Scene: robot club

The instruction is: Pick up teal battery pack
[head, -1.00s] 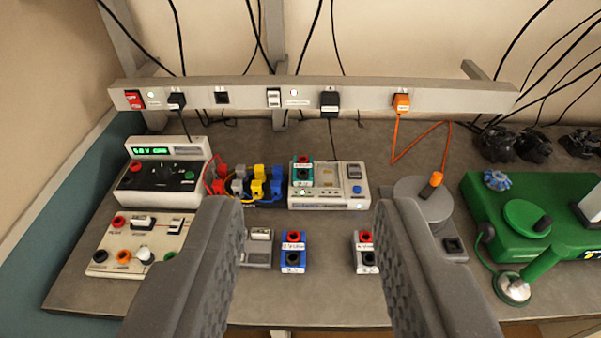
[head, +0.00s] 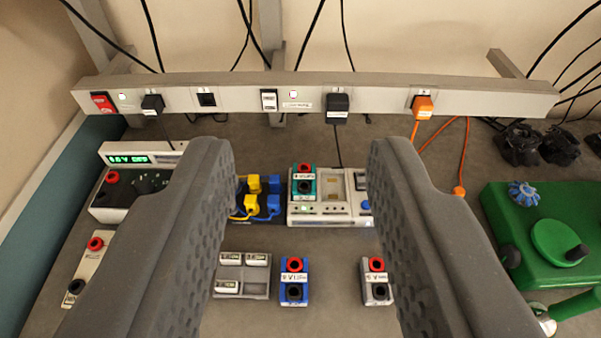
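The teal battery pack (head: 303,184) sits in the left bay of the white charger (head: 334,208) at the back middle of the bench. It has a red terminal at the back, a black one in front and a white label. My gripper (head: 302,165) is open and empty. Its two dark grey fingers stand wide apart in the picture, left and right of the pack, nearer to the camera than the charger. The fingers do not visibly touch the pack. The charger's right end is partly hidden by the right finger.
A blue battery pack (head: 294,282), a grey-white pack (head: 377,281) and a grey tray of small cells (head: 243,274) stand in front. Yellow and blue connectors (head: 258,196) lie left of the charger. A power strip (head: 365,92) runs behind. A green machine (head: 549,236) stands right.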

